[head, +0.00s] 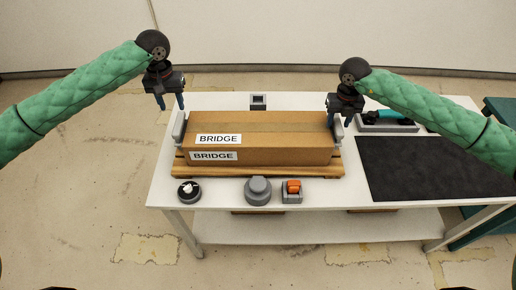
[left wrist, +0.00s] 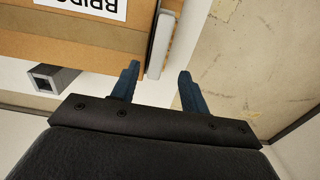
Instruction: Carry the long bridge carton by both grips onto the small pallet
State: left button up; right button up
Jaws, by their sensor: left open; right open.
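The long brown bridge carton (head: 285,151) rests on the wooden small pallet (head: 260,171) on the white table. A grey grip stands at each end, the left grip (head: 179,128) and the right grip (head: 338,128). My left gripper (head: 171,103) is open, above and behind the left grip. In the left wrist view the carton (left wrist: 65,42) and its grip (left wrist: 160,42) show beyond the open, empty fingers (left wrist: 157,88). My right gripper (head: 338,115) is open at the right grip's upper end; whether it touches the grip is unclear.
A black mat (head: 430,167) covers the table's right side. A small grey box (head: 258,101) stands behind the carton.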

jog(key=shift+r, duration=0.15)
pick_arm(q)
notch_tip(320, 180, up, 4)
jog(key=shift+f, duration=0.1)
pick_arm(e)
notch_tip(320, 180, up, 12)
jog(key=shift+f, duration=0.2)
pick_arm(q)
jog(key=shift+s, duration=0.1)
pick_arm(e)
jog(key=shift+f, duration=0.1)
dwell(0.5)
